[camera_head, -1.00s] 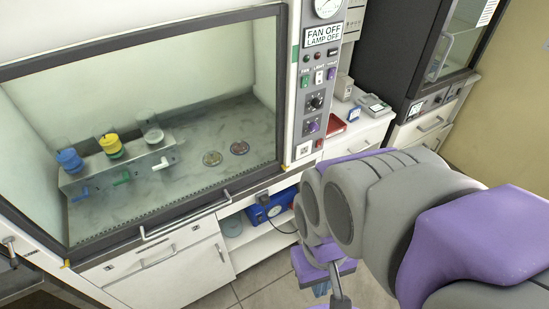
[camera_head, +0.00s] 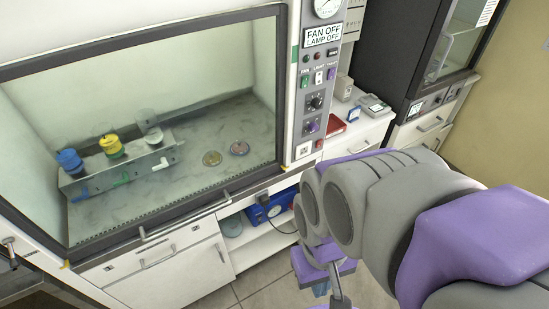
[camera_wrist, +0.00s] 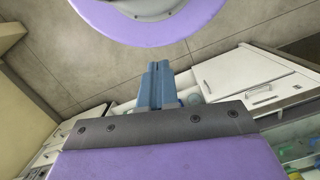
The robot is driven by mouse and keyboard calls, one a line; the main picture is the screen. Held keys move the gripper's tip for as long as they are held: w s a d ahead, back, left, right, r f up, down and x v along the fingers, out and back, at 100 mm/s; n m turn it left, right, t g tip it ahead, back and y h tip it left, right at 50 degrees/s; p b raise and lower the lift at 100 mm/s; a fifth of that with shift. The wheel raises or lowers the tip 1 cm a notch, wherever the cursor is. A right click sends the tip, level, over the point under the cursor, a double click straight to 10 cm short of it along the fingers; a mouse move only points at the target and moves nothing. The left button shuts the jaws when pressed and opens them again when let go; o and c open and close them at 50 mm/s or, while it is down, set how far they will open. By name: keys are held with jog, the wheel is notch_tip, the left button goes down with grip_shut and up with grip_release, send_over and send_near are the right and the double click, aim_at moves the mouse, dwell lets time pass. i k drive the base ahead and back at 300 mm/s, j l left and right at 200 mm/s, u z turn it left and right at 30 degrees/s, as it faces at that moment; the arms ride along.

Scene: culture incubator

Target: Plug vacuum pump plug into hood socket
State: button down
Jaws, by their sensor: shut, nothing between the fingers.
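The vacuum pump (camera_head: 272,207) is a blue box on the shelf under the hood in the head view. A dark cable curves down at its right side; I cannot make out the plug clearly. A small white square (camera_head: 304,151), which looks like the hood socket, sits low on the grey hood panel (camera_head: 313,100). My gripper shows in the wrist view as two blue fingers (camera_wrist: 158,84) closed together, with nothing between them. In the head view it is mostly hidden behind my arm, low in front of the cabinet and right of the pump.
The hood (camera_head: 150,215) has a metal rack (camera_head: 120,170) with several filter cups and two dishes inside. A handle bar and cabinet doors line its front. The shelf top and sides surround the pump closely. A side counter (camera_head: 350,135) holds small items. The floor in front is clear.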

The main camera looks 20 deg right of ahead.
aim_at(264, 200)
jog(key=l+u, duration=0.15)
jog(key=u, duration=0.35)
jog(key=l+u, duration=0.15)
jog(key=u, duration=0.3)
jog(key=l+u, duration=0.15)
jog(key=u, duration=0.35)
jog(key=k+l+u, duration=0.25)
jog(key=l, duration=0.4)
jog(key=k+l+u, duration=0.25)
jog(key=k+l, duration=0.15)
jog(key=l, duration=0.2)
jog(key=k+l+u, duration=0.3)
jog(key=k+l, duration=0.15)
jog(key=l, duration=0.1)
